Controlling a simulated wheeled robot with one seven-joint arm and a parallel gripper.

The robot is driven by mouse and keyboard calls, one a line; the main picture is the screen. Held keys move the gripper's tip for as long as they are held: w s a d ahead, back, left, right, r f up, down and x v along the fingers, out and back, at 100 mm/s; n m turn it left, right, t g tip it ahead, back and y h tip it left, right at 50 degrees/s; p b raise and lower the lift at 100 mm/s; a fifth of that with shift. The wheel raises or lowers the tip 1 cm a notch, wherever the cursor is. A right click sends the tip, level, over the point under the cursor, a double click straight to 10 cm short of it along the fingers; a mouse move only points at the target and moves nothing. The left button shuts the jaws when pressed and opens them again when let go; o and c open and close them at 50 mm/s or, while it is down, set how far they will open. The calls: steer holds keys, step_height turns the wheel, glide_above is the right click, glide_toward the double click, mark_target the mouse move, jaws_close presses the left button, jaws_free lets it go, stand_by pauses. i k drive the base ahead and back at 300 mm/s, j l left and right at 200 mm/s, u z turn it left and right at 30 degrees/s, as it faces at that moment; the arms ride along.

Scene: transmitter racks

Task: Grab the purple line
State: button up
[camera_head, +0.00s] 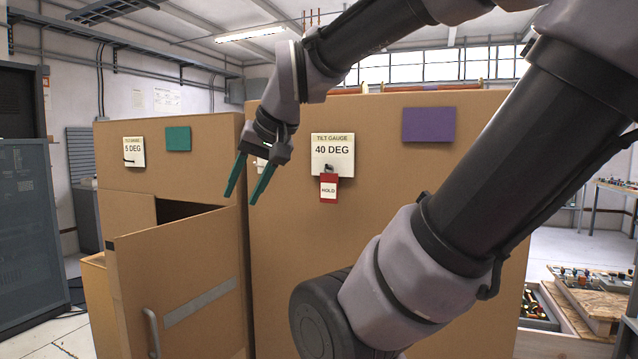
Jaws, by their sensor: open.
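A flat purple plate (428,125) is on the upper face of the right brown rack (290,260). I see no purple line or cable as such; part of this rack is hidden behind my arm. My gripper (241,198) has two teal fingers pointing down. It is open, with nothing seen between the fingers. In the picture it is left of the purple plate and the tilt gauge, over the gap between the two racks. How far it is from the racks is hard to tell.
A "40 DEG" tilt gauge (332,152) with a red HOLD tag (328,188) is on the right rack. The left rack has a "5 DEG" gauge (134,152), a teal plate (178,139) and an open door (180,275). A wooden crate (585,310) is at the right.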

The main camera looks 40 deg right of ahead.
mark_target(480, 85)
steer(key=z, duration=1.75)
steer(key=j+z, duration=0.1)
steer(key=z, duration=0.3)
steer(key=j+z, duration=0.1)
steer(key=z, duration=0.3)
steer(key=j+z, duration=0.1)
steer(key=z, duration=0.35)
steer(key=k, duration=0.05)
